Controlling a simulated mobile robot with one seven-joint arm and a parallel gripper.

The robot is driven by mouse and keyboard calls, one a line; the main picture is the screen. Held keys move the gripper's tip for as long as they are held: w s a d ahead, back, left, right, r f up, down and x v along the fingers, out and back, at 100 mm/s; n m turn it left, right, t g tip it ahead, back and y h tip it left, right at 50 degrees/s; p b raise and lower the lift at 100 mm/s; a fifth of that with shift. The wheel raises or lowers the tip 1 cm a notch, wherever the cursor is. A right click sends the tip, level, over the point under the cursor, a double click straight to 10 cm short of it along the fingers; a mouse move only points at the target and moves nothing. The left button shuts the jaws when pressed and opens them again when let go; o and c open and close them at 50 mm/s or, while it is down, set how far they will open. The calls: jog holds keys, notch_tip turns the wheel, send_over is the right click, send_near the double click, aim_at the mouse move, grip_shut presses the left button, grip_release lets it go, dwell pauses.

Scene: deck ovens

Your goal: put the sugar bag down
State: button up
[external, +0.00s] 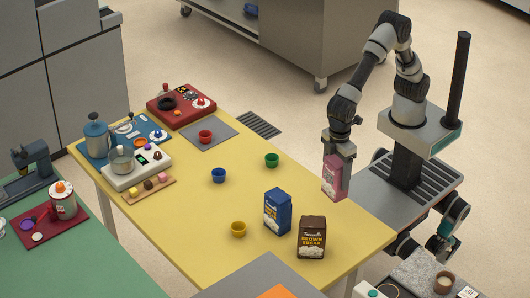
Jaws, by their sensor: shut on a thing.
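My gripper (335,156) points down and is shut on the top of a pink bag (333,178), which I take as the sugar bag. The bag hangs upright at the right edge of the yellow table (200,255). I cannot tell whether its base touches the tabletop. The gripper hides part of the bag's top. A dark brown bag labelled brown sugar (311,238) and a blue bag (277,212) stand upright on the table, in front of and to the left of the held bag.
A green cup (272,160), a blue cup (218,175) and a yellow cup (238,229) stand on the table. A red cup (205,136) is on a grey mat (222,126). The tabletop between the cups and the bags is clear.

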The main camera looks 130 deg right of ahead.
aim_at(337, 160)
notch_tip(337, 160, up, 6)
jog(key=shift+f, duration=0.15)
jog(key=w+d+r+p, duration=0.2)
jog(key=w+d, duration=0.7)
jog(key=w, duration=0.2)
jog(key=w+d+f+n+p, duration=0.1)
jog(key=w+d, duration=0.2)
jog(key=d, duration=0.6)
jog(key=w+d+f+n+p, duration=0.15)
jog(key=w+d, duration=0.25)
jog(key=d, duration=0.4)
jog(key=shift+m, duration=0.35)
notch_tip(337, 160, down, 15)
jog(key=shift+r, duration=0.2)
jog(key=shift+f, duration=0.1)
jog(key=o, duration=2)
jog(key=shift+s+f, duration=0.1)
jog(key=shift+f, duration=0.05)
